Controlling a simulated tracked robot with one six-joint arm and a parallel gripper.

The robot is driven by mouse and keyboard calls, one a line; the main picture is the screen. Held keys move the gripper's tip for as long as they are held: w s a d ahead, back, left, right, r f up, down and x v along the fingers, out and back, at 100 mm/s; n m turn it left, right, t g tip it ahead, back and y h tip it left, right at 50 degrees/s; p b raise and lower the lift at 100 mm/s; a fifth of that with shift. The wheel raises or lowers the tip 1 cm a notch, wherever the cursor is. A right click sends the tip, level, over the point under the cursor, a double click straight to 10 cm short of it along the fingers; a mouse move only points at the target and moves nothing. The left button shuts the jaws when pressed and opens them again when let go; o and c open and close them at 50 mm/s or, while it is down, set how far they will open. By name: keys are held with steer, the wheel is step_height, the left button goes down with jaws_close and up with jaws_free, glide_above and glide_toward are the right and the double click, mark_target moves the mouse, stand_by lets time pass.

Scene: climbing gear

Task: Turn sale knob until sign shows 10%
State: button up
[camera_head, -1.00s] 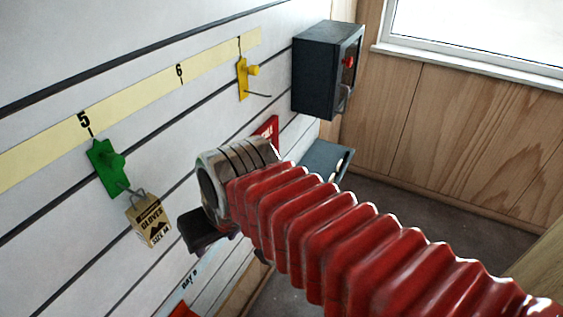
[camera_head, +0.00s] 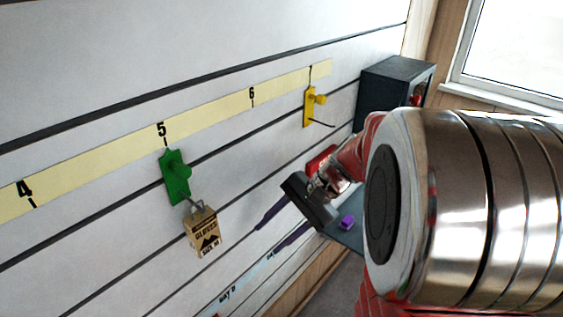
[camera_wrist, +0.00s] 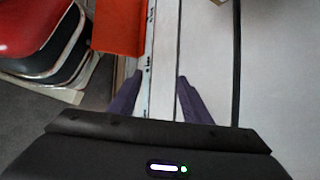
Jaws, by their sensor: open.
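My gripper (camera_head: 266,238) is open and empty, with two purple fingers spread in front of the white wall. In the wrist view its fingers (camera_wrist: 160,78) reach toward a white printed strip (camera_wrist: 148,70) along the wall; nothing is between them. A red sign (camera_head: 320,159) on the wall is partly hidden behind my arm. A dark box (camera_head: 388,78) with a red knob (camera_head: 415,99) is at the wall's far end, partly covered by my arm. I cannot tell which part is the sale knob, and no percentage is readable.
A small purple piece (camera_head: 347,222) is by a grey shelf. The wrist view shows an orange-red panel (camera_wrist: 120,26) and a red-black object (camera_wrist: 40,30).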

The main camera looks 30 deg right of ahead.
steer(key=w+d+f+m+t+y, duration=0.1)
steer(key=w+d+f+m+t, duration=0.15)
steer(key=d, duration=0.35)
steer(key=w+d+f+m+t+y, duration=0.1)
steer(key=d+m+t, duration=0.1)
steer(key=d+m, duration=0.25)
steer(key=w+d+f+m+t+y, duration=0.1)
steer(key=w+d+m+t, duration=0.15)
steer(key=d, duration=0.45)
steer(key=s+d+f+m+t+h, duration=0.2)
steer(key=d+f+m+t, duration=0.1)
steer(key=d, duration=0.5)
steer(key=s+d+f+m+t+h, duration=0.2)
steer(key=d+m, duration=0.4)
steer(key=d, duration=0.3)
steer(key=shift+s+d+f+t+h, duration=0.3)
steer(key=shift+s+f+t, duration=0.45)
steer(key=shift+t, duration=0.35)
steer(key=shift+w+a, duration=0.1)
steer(key=shift+w, duration=0.05)
steer(key=x, duration=1.3)
steer(key=shift+w+a, duration=0.25)
steer(key=shift+w, duration=0.1)
